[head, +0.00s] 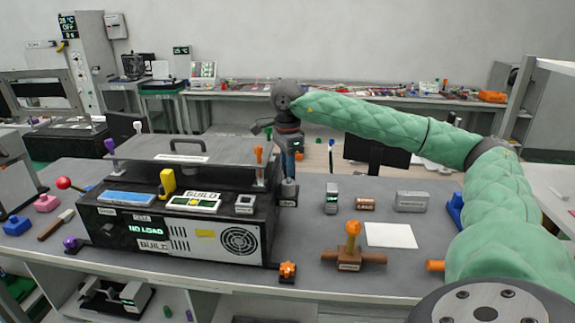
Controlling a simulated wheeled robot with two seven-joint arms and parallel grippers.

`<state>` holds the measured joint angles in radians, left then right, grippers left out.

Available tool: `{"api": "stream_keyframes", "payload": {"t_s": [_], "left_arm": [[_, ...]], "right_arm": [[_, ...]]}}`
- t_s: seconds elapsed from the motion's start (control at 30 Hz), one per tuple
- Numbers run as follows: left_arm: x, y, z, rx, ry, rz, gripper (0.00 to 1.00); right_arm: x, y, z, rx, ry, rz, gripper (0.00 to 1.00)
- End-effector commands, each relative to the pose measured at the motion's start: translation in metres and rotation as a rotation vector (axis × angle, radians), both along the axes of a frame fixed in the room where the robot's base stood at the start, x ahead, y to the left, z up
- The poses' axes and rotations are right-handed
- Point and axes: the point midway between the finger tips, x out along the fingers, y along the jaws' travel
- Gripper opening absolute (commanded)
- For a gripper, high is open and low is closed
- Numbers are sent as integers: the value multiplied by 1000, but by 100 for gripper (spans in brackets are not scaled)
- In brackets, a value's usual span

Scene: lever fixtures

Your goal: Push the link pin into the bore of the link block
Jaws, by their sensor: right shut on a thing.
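My right gripper (288,168) points down beside the right end of the black machine. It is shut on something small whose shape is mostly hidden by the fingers. A small grey block (288,188) with a dark base shows just under the fingertips. I cannot tell for sure which piece is the link pin or the link block, as the labels are too small to read. A brown block (349,266) with side rods and an upright orange handle stands at the front of the table. The bore is not visible. My left gripper is not in view.
The black machine (205,240) with a grey top plate (190,150) fills the table's left middle. A grey-green block (332,197), a brown cylinder (365,204), a grey box (411,201) and a white sheet (391,235) lie to the right. Bare table lies between them.

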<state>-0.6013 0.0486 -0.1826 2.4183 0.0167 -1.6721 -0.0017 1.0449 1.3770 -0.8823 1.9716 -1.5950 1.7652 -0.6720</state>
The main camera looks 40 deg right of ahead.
Motion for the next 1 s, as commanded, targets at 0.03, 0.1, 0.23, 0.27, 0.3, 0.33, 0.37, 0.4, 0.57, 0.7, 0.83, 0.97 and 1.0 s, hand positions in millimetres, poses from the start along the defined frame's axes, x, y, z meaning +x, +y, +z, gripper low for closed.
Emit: {"api": "stream_keyframes", "payload": {"t_s": [0.03,0.1,0.23,0.27,0.3,0.33,0.37,0.4,0.57,0.7,0.83,0.97,1.0], "left_arm": [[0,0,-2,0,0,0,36],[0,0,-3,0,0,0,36],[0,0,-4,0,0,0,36],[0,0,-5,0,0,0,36],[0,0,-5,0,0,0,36],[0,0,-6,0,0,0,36],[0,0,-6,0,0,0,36],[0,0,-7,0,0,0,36],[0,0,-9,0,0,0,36],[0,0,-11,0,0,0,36],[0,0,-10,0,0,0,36],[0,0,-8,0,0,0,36],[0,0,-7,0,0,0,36]], "right_arm": [[0,0,-2,0,0,0,1],[0,0,-3,0,0,0,1],[0,0,-6,0,0,0,1],[0,0,-7,0,0,0,1],[0,0,-7,0,0,0,1],[0,0,-8,0,0,0,1],[0,0,-9,0,0,0,1],[0,0,-9,0,0,0,1],[0,0,-13,0,0,0,1],[0,0,-16,0,1,0,1],[0,0,-14,0,1,0,1],[0,0,-12,0,1,0,1],[0,0,-10,0,1,0,1]]}}
